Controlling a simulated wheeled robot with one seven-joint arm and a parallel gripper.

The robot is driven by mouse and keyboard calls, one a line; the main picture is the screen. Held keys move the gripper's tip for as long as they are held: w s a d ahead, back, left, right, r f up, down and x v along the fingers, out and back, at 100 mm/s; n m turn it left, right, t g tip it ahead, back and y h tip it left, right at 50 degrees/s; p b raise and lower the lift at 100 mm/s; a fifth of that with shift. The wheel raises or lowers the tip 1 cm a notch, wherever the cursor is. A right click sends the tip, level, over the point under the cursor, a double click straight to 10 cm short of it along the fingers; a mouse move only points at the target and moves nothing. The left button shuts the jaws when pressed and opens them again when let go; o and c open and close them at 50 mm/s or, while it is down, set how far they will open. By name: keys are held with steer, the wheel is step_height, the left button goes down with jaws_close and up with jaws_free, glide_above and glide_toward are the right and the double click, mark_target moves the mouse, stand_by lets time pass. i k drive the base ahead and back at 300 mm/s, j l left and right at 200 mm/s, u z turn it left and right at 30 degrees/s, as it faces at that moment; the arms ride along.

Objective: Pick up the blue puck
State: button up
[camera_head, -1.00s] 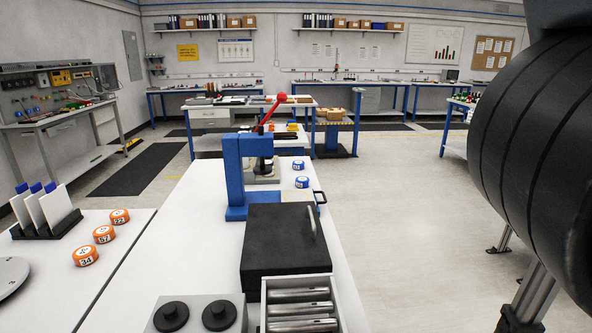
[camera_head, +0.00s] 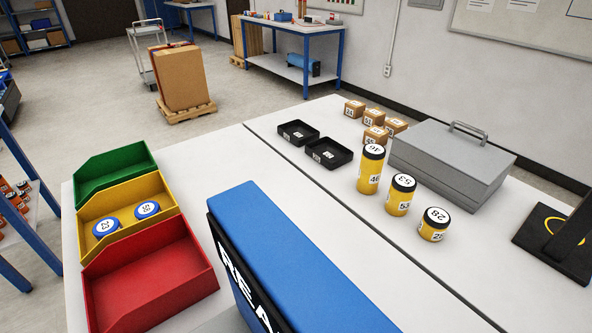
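Two blue pucks with white numbered tops lie side by side in the yellow bin (camera_head: 108,200). The left blue puck (camera_head: 106,228) lies closer to the front of the bin, and the right blue puck (camera_head: 147,210) lies just beyond it to the right. They look apart from each other, and their tops are unobstructed. The numbers on them are too small to read surely. My gripper is not in view, so its opening and what it may hold do not show.
A green bin (camera_head: 115,170) and a red bin (camera_head: 150,285) flank the yellow one. A tall blue block (camera_head: 280,260) stands to their right. Yellow canisters (camera_head: 371,170), black trays (camera_head: 327,153), cardboard boxes (camera_head: 374,117) and a grey case (camera_head: 450,165) occupy the tabletop (camera_head: 235,150).

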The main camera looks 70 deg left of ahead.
mark_target(109, 224)
steer(key=k+j, duration=0.3)
steer(key=l, duration=0.75)
steer(key=k+u, duration=0.1)
steer(key=u, duration=0.4)
steer(key=k+u, duration=0.15)
steer(key=u, duration=0.35)
steer(key=k+j+u, duration=0.15)
steer(key=j, duration=0.45)
steer(key=k+j+u, duration=0.15)
steer(key=j, duration=0.5)
steer(key=j+u, duration=0.2)
steer(key=j, duration=0.4)
